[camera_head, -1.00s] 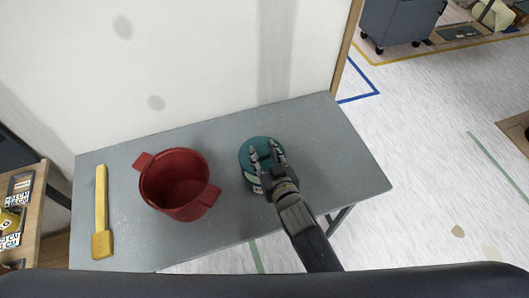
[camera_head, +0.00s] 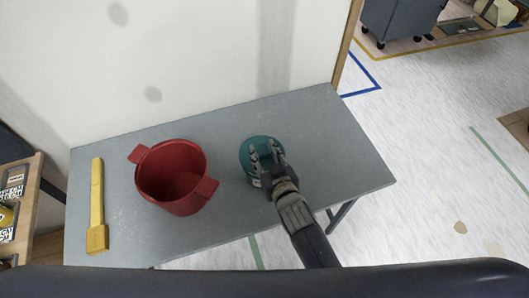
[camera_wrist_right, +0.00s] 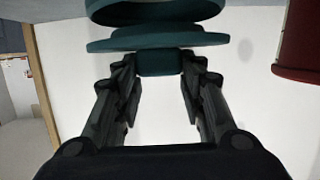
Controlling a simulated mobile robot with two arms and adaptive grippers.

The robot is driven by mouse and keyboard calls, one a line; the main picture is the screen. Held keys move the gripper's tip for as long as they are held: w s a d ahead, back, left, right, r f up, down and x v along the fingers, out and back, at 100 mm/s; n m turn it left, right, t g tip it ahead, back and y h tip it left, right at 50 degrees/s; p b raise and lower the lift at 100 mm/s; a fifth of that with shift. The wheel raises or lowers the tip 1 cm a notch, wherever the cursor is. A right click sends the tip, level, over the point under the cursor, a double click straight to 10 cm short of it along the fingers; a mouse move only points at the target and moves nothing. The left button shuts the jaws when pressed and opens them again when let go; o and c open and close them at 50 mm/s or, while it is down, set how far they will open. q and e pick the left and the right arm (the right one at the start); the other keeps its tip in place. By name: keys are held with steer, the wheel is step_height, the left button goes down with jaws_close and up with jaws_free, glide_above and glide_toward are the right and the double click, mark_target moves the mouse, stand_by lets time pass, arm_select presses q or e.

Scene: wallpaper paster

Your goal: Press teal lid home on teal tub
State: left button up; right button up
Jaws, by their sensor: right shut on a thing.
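The teal lid (camera_head: 247,155) is over the teal tub at the right-middle of the grey table in the head view. In the right wrist view the lid (camera_wrist_right: 155,41) shows as a flat disc with a small teal knob (camera_wrist_right: 159,63). The tub (camera_wrist_right: 160,13) is just beyond it, cut off by the top edge, and a narrow gap seems to show between them. My right gripper (camera_head: 266,155) is shut on the knob, one finger on each side. The lid and gripper hide most of the tub in the head view. My left gripper is not in view.
A red two-handled pot (camera_head: 171,180) stands left of the tub, with clear table between. A yellow flat-ended tool (camera_head: 97,205) lies at the table's (camera_head: 335,150) left end. A pale wall (camera_head: 200,60) rises behind the table. The table's right side is bare.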

stand_by(0.3)
steer(key=shift+p, duration=0.55)
stand_by(0.7)
steer(key=shift+f+b, duration=0.95)
steer(key=shift+f, duration=0.2)
steer(key=o, duration=1.1)
steer(key=v, duration=1.2)
